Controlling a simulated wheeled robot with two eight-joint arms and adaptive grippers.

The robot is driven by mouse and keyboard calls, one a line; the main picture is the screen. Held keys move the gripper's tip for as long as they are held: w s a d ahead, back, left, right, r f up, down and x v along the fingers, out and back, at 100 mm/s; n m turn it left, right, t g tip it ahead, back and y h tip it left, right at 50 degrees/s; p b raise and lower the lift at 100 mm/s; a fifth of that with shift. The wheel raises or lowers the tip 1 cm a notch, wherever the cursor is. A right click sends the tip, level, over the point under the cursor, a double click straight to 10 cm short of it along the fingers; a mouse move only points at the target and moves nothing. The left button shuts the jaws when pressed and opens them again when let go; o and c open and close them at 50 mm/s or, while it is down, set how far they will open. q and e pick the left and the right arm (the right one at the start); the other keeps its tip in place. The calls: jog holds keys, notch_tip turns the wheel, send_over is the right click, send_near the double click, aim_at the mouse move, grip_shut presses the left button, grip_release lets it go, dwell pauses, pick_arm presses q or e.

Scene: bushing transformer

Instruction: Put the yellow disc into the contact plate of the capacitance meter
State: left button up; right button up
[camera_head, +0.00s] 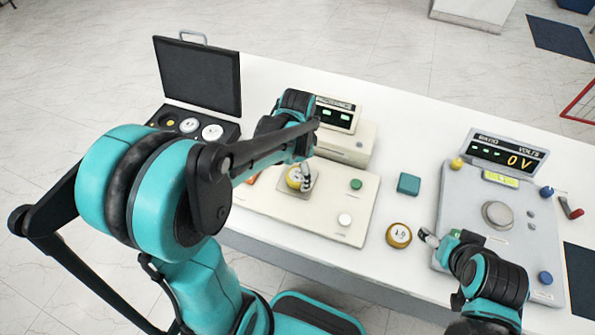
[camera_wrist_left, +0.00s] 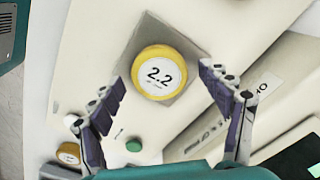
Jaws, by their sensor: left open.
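A yellow disc with a white face (camera_head: 294,177) lies on the grey square contact plate (camera_head: 290,194) of the cream capacitance meter (camera_head: 320,221). In the left wrist view the disc (camera_wrist_left: 158,72) reads 2.2 and rests within the plate (camera_wrist_left: 187,96). My left gripper (camera_head: 304,177) is just above the disc. In its wrist view the open fingers (camera_wrist_left: 162,77) stand apart on either side of the disc, with nothing between them clearly gripped. A second, darker yellow disc reading 1.0 (camera_head: 399,235) lies on the table. My right gripper (camera_head: 429,238) is beside it, its jaws too small to judge.
An open black case (camera_head: 197,75) holding several discs stands at the left. A teal block (camera_head: 408,184) sits right of the meter. A grey device with a voltage display (camera_head: 510,225) stands at the right.

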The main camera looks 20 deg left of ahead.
aim_at(297, 175)
pick_arm(q)
notch_tip(297, 175, up, 10)
jog(key=p, duration=0.3)
jog(key=s+d+r+n+t, duration=0.2)
jog(key=s+d+n+t, duration=0.1)
jog(key=s+n+t, duration=0.4)
jog(key=shift+s+d+n, duration=0.25)
jog(key=shift+s+n, duration=0.45)
jog(key=shift+s, duration=0.25)
jog(key=shift+r, duration=0.1)
jog(key=shift+f+b, duration=2.3)
jog(key=shift+f, duration=0.15)
